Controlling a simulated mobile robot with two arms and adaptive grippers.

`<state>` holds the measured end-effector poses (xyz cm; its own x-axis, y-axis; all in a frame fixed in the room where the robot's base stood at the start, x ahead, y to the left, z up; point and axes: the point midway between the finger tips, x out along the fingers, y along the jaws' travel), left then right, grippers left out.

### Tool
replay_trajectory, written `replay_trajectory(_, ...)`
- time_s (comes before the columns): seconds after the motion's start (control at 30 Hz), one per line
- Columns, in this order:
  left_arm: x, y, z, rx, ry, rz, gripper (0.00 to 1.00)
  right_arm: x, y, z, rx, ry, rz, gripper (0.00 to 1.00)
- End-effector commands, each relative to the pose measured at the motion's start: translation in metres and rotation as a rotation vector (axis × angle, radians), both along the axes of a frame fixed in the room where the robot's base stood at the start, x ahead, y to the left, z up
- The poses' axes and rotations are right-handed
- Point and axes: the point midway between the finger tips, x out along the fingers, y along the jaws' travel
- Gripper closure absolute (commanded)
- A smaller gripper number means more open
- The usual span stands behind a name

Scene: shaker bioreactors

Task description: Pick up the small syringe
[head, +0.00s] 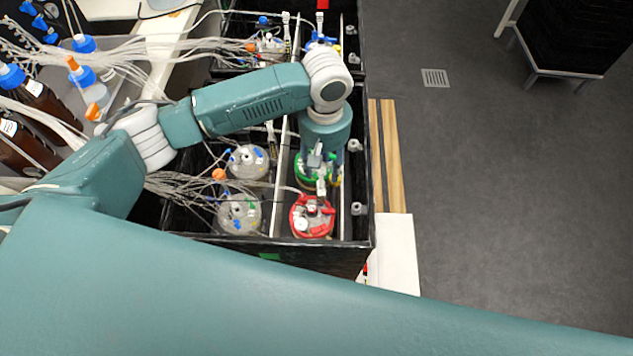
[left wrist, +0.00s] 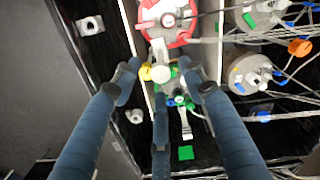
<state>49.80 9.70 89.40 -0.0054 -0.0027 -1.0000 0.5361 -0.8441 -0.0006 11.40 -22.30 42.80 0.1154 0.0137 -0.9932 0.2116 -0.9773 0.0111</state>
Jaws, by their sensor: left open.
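My left gripper (head: 318,158) points down over the green-lidded bioreactor (head: 305,172) in the black shaker box. In the left wrist view its blue-grey fingers (left wrist: 158,82) are spread open with nothing held. A small whitish piece that looks like the syringe (left wrist: 160,50) stands between and just beyond the fingertips, beside a yellow cap (left wrist: 145,72). I cannot tell for sure that it is the syringe, or whether a finger touches it. The green lid is mostly hidden by the gripper. My right gripper is not in view.
A red-lidded bioreactor (head: 312,217) stands close in front of the gripper. Clear-topped vessels (head: 240,214) with many thin tubes stand to the left. Brown bottles (head: 38,100) stand far left. The black box wall (head: 366,190) rises on the right, with open floor beyond.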

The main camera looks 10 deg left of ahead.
Motion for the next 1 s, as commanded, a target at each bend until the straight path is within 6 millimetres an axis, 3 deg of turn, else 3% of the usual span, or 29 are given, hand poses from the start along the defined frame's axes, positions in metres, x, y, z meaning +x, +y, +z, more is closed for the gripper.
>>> replay_trajectory(0.2,-0.002,0.0,-0.033,0.001,0.002,0.0,0.58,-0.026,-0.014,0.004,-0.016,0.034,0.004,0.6)
replay_trajectory(0.37,-0.002,0.001,-0.044,0.0,0.001,0.0,0.58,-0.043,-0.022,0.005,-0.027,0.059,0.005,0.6)
replay_trajectory(0.47,-0.005,0.003,-0.054,0.002,0.002,0.0,0.58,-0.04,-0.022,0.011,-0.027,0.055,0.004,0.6)
replay_trajectory(0.7,-0.009,0.004,-0.088,0.0,0.001,-0.001,0.58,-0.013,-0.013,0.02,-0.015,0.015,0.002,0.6)
replay_trajectory(1.0,-0.009,0.004,-0.094,-0.001,-0.001,-0.002,0.58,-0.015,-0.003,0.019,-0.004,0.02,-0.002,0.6)
